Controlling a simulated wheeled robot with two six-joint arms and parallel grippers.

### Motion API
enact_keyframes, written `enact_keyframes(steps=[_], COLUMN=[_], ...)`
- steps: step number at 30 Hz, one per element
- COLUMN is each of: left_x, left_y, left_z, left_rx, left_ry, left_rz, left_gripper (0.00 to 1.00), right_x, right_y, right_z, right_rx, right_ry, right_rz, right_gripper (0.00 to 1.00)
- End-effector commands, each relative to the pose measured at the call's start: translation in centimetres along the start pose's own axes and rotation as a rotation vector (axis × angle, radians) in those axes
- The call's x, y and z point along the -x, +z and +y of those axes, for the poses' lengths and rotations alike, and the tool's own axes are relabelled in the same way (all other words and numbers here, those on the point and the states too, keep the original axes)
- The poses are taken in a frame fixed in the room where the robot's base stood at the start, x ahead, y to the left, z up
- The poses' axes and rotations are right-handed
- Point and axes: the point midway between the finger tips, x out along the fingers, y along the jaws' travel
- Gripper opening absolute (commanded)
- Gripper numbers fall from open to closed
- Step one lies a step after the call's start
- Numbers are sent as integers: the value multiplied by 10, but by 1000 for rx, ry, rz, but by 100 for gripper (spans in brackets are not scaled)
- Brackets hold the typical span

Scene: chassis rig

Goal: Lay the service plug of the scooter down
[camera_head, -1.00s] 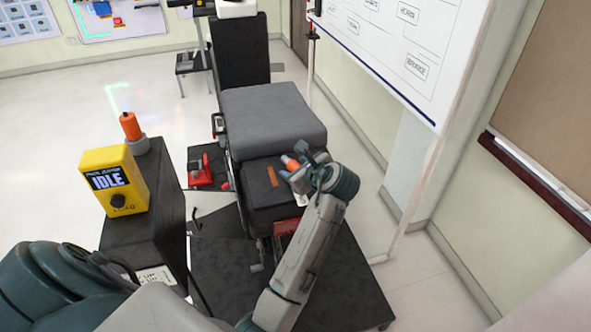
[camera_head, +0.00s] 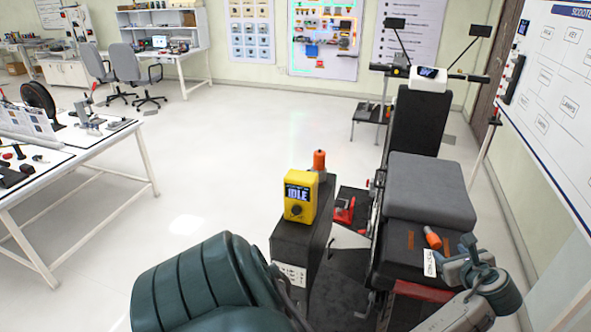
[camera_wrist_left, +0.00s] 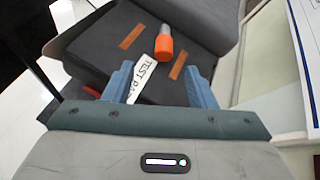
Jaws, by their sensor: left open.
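The service plug, orange with a grey end, lies on its side on the scooter's black deck (camera_head: 398,258), in front of the grey seat cushion. It shows in the head view (camera_head: 432,238) and in the left wrist view (camera_wrist_left: 164,47). My left gripper (camera_head: 461,251) is near it, on its right side in the head view. In the left wrist view the blue fingers (camera_wrist_left: 159,72) are apart with nothing gripped. The plug lies just beyond the fingertips. A white tag (camera_wrist_left: 146,76) with partly hidden "TEST" lettering lies beside the plug. My right gripper is not in view.
A yellow box reading "IDLE" (camera_head: 299,196) stands on a black cabinet (camera_head: 298,245) left of the scooter. Another orange-topped piece (camera_head: 319,161) is behind it. The grey seat cushion (camera_head: 430,190) rises behind the deck. A workbench (camera_head: 75,170) stands far left; floor between is clear.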

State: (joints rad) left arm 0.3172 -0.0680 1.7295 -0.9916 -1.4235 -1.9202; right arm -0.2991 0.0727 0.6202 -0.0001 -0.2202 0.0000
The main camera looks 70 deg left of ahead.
Motion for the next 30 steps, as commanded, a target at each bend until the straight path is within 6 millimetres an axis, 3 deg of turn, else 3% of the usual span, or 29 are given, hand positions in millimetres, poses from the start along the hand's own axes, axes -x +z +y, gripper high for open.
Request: enact_keyframes(steps=[5, 12, 17, 20, 25, 29, 30], left_x=[-4, 0, 4, -4, -35, -58, -63], left_y=[-13, -58, -96, -140, -236, -316, -341], left_z=[3, 9, 21, 39, 94, 165, 193], left_rx=[110, 575, 847, 988, 1100, 1165, 1191], left_ry=[-75, -318, -380, -346, -166, 28, 98], left_rz=[32, 245, 433, 563, 700, 761, 774], left_gripper=[51, 51, 51, 51, 51, 51, 51], right_x=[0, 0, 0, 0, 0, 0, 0], right_y=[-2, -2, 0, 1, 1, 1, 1], right_z=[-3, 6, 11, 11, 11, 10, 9], right_rx=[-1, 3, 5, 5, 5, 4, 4], right_ry=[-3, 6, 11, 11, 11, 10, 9], right_rz=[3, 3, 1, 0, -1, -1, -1], right_gripper=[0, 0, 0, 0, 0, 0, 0])
